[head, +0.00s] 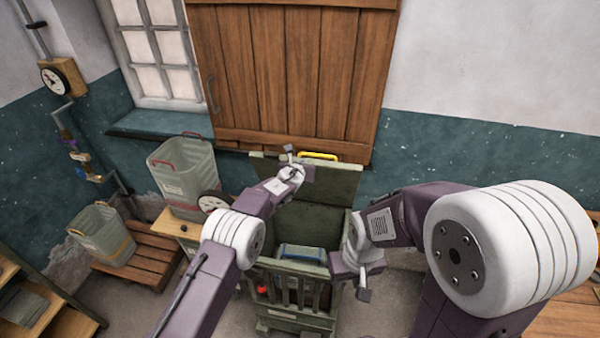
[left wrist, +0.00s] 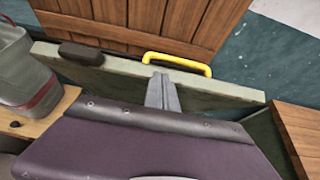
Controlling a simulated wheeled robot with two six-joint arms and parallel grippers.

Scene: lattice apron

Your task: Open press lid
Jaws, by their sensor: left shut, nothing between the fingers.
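The press is a green box (head: 294,322) with a slatted front, in the middle of the head view. Its lid (head: 345,176) stands raised at the back, so the inside shows. A yellow handle (head: 318,155) is on the lid's upper edge; it also shows in the left wrist view (left wrist: 178,62). My left gripper (head: 289,152) is shut and empty at the lid's upper edge, left of the handle in the head view. In the left wrist view its fingers (left wrist: 162,92) overlap the lid (left wrist: 110,82) just below the handle; contact is unclear. My right gripper (head: 363,292) is beside the box's front right corner.
A blue-grey object (head: 302,254) lies inside the box. A wooden shutter (head: 290,75) is on the wall behind the lid. A low shelf (head: 45,300) is at the lower left.

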